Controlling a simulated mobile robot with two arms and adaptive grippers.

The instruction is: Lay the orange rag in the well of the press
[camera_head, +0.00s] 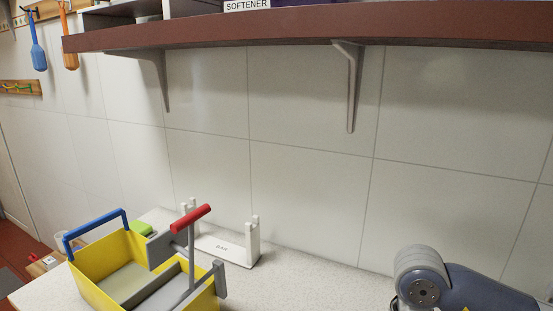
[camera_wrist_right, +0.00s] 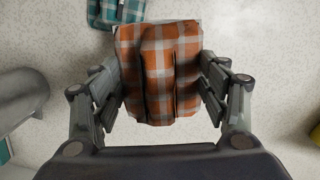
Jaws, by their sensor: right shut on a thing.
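The orange checked rag (camera_wrist_right: 160,75) shows in the right wrist view. My right gripper (camera_wrist_right: 162,88) is shut on it, with a finger on each side and the cloth bunched between them. The press is probably the yellow tub (camera_head: 95,281) with a grey plate, a red-handled lever (camera_head: 190,218) and a blue handle, at the lower left of the head view. Its well is partly visible. In the head view only part of my right arm shows at the lower right, and the rag is out of sight there. My left gripper is in neither view.
A white stand (camera_head: 229,249) with upright posts is behind the press. A green thing (camera_head: 142,229) lies beside it. A teal checked cloth (camera_wrist_right: 118,10) lies on the speckled counter near the rag. A brown shelf (camera_head: 300,30) on brackets runs above. The counter right of the press looks clear.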

